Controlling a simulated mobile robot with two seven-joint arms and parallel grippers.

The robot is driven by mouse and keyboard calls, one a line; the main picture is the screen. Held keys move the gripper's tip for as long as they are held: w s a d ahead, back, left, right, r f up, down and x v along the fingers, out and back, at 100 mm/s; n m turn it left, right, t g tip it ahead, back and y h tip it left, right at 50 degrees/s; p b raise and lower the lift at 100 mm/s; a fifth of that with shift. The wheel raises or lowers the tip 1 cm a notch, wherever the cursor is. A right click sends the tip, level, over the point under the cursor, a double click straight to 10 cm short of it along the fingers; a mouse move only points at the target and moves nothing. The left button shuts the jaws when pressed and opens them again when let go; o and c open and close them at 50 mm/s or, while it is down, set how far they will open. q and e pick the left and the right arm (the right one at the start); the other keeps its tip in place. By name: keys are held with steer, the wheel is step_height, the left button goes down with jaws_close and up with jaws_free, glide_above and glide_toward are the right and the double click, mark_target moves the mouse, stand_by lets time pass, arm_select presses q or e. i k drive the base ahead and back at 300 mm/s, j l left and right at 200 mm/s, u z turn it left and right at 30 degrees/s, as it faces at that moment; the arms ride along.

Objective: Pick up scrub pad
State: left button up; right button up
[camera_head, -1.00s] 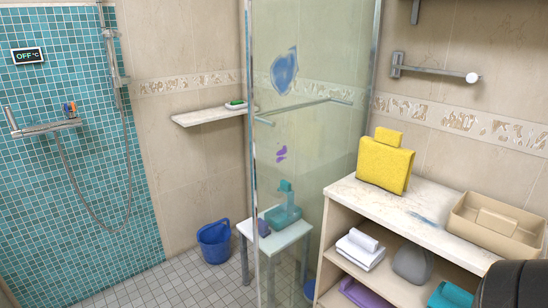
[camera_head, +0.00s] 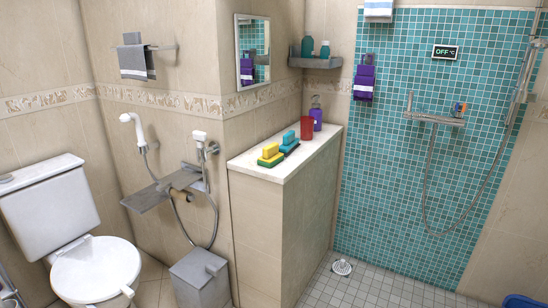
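Two sponge-like pads lie on the white top of the half wall. The nearer pad (camera_head: 271,155) is yellow with a green and red base layer. The farther pad (camera_head: 289,142) is teal with a yellow and dark layer under it. They sit close together, near the front end of the top. I cannot tell which of them is the scrub pad. Neither of my grippers shows in this view, and nothing is touching the pads.
A red cup (camera_head: 307,128) and a purple pump bottle (camera_head: 316,113) stand behind the pads on the ledge (camera_head: 251,162). A toilet (camera_head: 92,268) is at left and a grey bin (camera_head: 199,277) stands in front of the half wall. The tiled shower floor (camera_head: 375,285) at right is mostly clear.

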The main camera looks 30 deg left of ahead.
mark_target(272, 156)
steer(key=i+u, duration=0.2)
steer(key=u, duration=0.15)
steer(key=i+l+u, duration=0.15)
steer(key=u, duration=0.25)
steer(key=i+l+u, duration=0.15)
steer(key=u, duration=0.2)
steer(key=i+l+u, duration=0.25)
steer(key=i+l, duration=0.5)
steer(key=l, duration=0.1)
